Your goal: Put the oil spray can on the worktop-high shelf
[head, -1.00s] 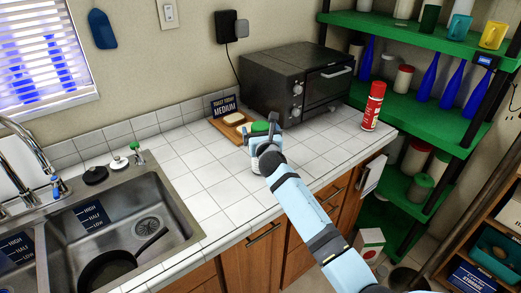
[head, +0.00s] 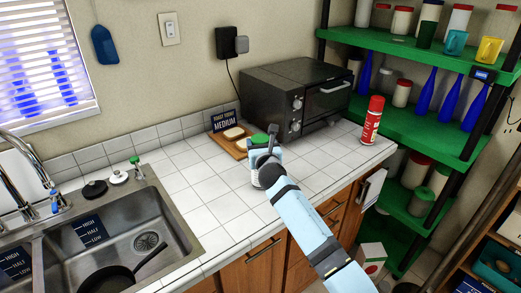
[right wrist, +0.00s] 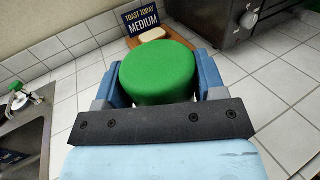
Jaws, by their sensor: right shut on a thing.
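The oil spray can (head: 372,121), red with a white label and a red cap, stands upright on the tiled counter near its right end. The worktop-high green shelf (head: 425,136) is just right of it and carries blue bottles and jars. My right gripper (head: 267,160) is over the counter left of the can, apart from it. It is shut on a green-topped round thing (right wrist: 158,72), seen between the fingers in the right wrist view. The body of that thing is mostly hidden, and I cannot tell whether it touches the counter. My left gripper is not in view.
A black toaster oven (head: 296,95) stands at the back of the counter. A wooden board with bread (head: 234,134) and a toast sign (head: 225,118) are left of it. A sink (head: 120,235) with a pan is at left. Tiles between gripper and can are clear.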

